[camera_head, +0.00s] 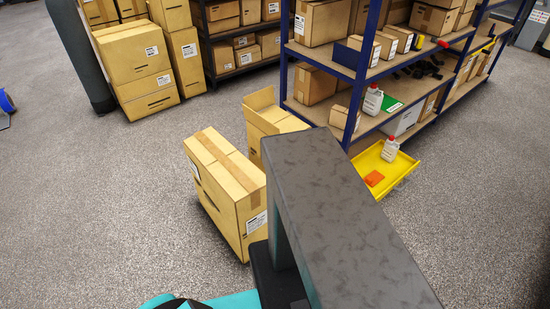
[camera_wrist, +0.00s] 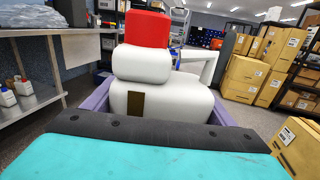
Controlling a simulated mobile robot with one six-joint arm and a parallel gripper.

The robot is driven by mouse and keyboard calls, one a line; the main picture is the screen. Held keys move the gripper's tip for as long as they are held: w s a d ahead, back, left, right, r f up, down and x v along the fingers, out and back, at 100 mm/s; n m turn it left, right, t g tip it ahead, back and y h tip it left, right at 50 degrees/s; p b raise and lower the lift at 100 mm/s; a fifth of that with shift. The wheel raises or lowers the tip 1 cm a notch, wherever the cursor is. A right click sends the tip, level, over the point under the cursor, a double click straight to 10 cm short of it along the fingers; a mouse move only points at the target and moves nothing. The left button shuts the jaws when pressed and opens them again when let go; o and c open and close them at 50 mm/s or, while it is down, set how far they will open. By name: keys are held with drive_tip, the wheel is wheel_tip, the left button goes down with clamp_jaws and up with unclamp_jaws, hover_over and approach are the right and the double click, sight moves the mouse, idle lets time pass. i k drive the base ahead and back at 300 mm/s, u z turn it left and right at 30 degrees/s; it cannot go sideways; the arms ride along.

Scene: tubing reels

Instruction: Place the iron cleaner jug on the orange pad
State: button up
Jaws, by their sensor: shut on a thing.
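A white jug with a red cap (camera_wrist: 147,65) fills the middle of the wrist view, upright, with its handle to the right and a small brown patch low on its body. My gripper (camera_wrist: 160,100) is shut on this jug, its purple fingers on either side. No readable name shows on the jug.
A white jug (camera_head: 390,149) stands in the yellow tray (camera_head: 404,174) behind the orange pad. Another white jug (camera_head: 373,100) stands on the shelf beside a green pad (camera_head: 391,104). Cardboard boxes (camera_head: 226,188) stand on the floor left of my arm. Open floor lies right of it.

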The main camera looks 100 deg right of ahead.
sight(375, 178)
drive_tip(key=z, duration=0.05)
drive_tip(key=k, duration=2.85)
drive_tip(key=z, duration=0.85)
